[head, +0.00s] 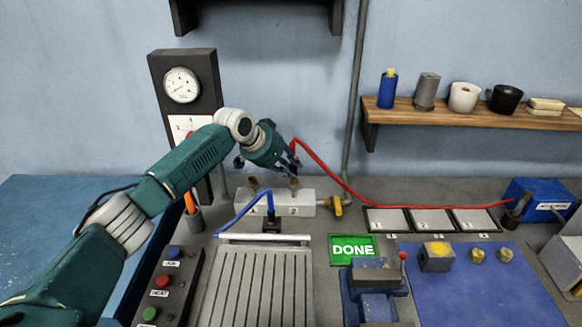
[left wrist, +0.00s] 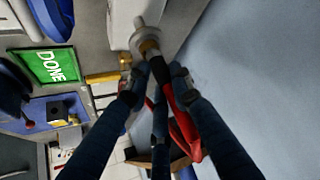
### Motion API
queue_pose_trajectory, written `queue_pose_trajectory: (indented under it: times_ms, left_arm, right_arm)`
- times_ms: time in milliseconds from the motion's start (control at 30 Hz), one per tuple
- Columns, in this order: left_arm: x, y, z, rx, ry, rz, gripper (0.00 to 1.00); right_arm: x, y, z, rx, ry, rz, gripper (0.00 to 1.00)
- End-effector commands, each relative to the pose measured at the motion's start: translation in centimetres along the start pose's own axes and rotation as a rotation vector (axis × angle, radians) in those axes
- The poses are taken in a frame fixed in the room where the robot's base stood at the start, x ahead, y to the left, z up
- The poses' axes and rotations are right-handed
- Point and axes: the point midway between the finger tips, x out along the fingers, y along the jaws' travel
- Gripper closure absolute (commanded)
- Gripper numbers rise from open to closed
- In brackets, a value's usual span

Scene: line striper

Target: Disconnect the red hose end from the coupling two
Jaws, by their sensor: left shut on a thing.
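The white coupling block (head: 307,204) stands at the back of the bench, with coupling two (head: 294,187) as a brass fitting on its right top. My left gripper (head: 292,170) is just above coupling two. In the left wrist view its fingers (left wrist: 157,78) are shut on the black end of the red hose (left wrist: 184,125). That end lies at the brass fitting (left wrist: 149,48); I cannot tell whether they are joined. In the head view the red hose (head: 330,172) loops from the gripper down to the right. My right gripper is not in view.
A blue hose (head: 240,211) ends near a black piece before the block. A yellow valve handle (head: 337,206) sits right of the block. The red hose runs above numbered pads (head: 386,220) to a blue box (head: 538,198). A green DONE sign (head: 352,249) lies in front.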

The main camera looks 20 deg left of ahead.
Motion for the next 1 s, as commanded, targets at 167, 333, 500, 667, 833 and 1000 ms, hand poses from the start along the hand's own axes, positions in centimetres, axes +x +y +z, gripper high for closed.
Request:
queue_pose_trajectory:
  times_ms: [167,333,500,667,833,1000]
  left_arm:
    - [-0.5,-0.2,-0.5,0.000,0.006,-0.004,1.00]
    - [-0.5,-0.2,-0.5,0.000,0.005,-0.003,1.00]
    - [-0.9,-0.2,-0.8,0.000,0.004,-0.003,1.00]
    - [-1.5,-0.1,-1.4,0.000,0.004,-0.003,1.00]
    - [-2.1,-0.1,-1.9,0.000,0.003,-0.002,1.00]
    - [-2.8,0.0,-2.4,0.000,0.003,-0.001,1.00]
  right_arm:
    - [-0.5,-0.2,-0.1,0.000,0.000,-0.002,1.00]
    - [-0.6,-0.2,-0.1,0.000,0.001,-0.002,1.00]
    - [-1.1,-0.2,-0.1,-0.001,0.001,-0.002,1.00]
    - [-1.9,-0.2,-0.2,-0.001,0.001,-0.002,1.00]
    - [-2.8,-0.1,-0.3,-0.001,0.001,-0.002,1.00]
    - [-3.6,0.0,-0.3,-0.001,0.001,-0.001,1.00]
